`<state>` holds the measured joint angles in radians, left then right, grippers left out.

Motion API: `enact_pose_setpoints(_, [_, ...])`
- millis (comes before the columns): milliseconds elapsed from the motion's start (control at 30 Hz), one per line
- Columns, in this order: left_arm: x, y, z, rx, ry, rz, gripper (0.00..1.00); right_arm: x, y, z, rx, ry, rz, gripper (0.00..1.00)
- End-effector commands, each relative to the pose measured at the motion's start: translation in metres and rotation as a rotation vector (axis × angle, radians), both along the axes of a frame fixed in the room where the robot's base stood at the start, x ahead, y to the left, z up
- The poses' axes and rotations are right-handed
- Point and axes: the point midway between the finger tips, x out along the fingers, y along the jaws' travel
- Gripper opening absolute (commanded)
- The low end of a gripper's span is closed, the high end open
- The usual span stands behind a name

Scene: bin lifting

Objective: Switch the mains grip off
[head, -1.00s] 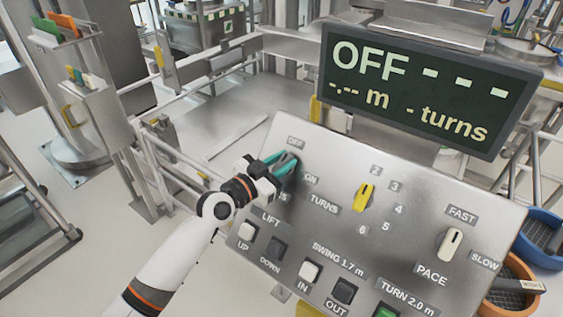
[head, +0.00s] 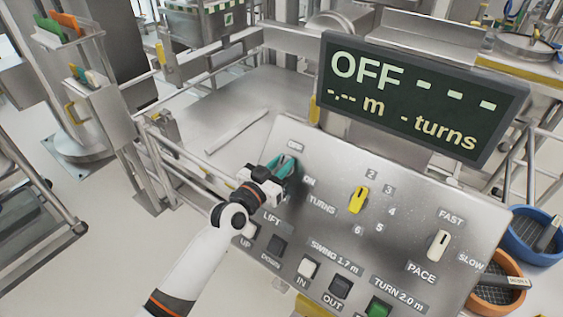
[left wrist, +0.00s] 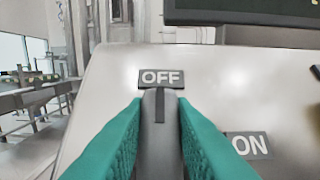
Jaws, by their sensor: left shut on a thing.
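My left gripper (head: 279,172) is at the upper left of the sloped metal control panel (head: 330,165). In the left wrist view its two teal fingers are shut on the grey mains grip (left wrist: 159,120). The dark line on the grip points up at the OFF label (left wrist: 161,78); the ON label (left wrist: 248,145) is to its lower right. The display (head: 420,95) reads OFF, with dashes for metres and turns. The fingers and wrist hide most of the grip in the head view. My right gripper is not in view.
The panel also carries a yellow turns knob (head: 359,199), a white pace knob (head: 438,245) and several push buttons, including a white IN button (head: 308,267). Blue (head: 535,240) and orange (head: 500,285) bins stand at the right. Railings run behind and left of the panel.

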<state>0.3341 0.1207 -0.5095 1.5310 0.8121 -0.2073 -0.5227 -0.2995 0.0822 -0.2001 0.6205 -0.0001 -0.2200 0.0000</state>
Motion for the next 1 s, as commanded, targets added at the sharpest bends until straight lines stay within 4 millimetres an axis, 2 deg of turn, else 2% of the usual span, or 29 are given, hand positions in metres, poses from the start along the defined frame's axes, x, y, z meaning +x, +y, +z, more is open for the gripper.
enact_pose_setpoints(33, [-0.001,0.0,-0.005,0.003,0.01,-0.001,0.0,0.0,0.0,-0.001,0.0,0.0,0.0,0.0])
enact_pose_setpoints(67, [-0.001,0.0,-0.005,0.003,0.01,-0.001,0.27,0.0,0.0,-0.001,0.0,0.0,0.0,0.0])
enact_pose_setpoints(167, [-0.001,0.0,-0.005,0.003,0.01,-0.001,0.43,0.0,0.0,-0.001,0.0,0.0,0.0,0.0])
enact_pose_setpoints(567, [-0.006,0.004,-0.004,0.003,0.005,-0.001,0.44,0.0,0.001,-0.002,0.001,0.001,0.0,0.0])
enact_pose_setpoints(667, [-0.016,0.011,-0.005,0.002,0.005,-0.001,0.44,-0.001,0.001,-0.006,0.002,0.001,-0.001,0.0])
enact_pose_setpoints(1000, [-0.071,0.05,-0.008,0.005,0.007,-0.001,0.44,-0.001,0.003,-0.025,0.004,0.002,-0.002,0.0])
